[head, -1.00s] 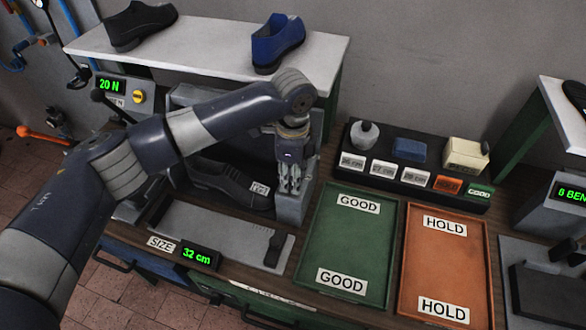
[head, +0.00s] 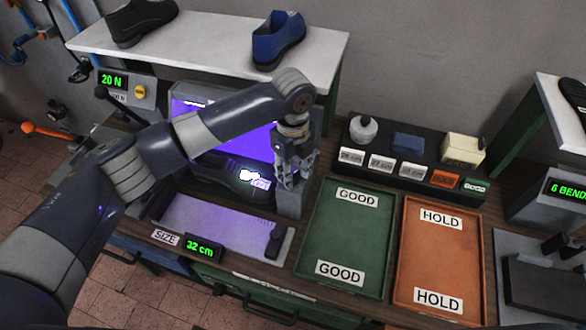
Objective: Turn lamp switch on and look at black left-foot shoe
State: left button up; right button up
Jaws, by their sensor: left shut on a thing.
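The lamp booth (head: 265,140) is lit, with violet light on its back panel. A black shoe (head: 225,176) lies inside it, partly hidden behind my arm. A bright white glowing patch shows on the shoe above its small label (head: 261,184). My left gripper (head: 291,182) is at the grey post on the booth's right side, shut on the lamp switch, which the fingers hide. Another black shoe (head: 142,22) stands on the white shelf. I cannot read which foot either shoe is for. My right gripper is not in view.
A blue shoe (head: 279,40) stands on the shelf (head: 190,50). The green GOOD tray (head: 345,235) and orange HOLD tray (head: 438,255) are empty. A black rack (head: 370,172) of labels stands behind them. The size gauge (head: 205,222) reads 32 cm.

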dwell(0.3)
pick_arm(q)
jog(key=o, duration=1.1)
jog(key=shift+c, duration=0.2)
notch_tip(320, 180, up, 12)
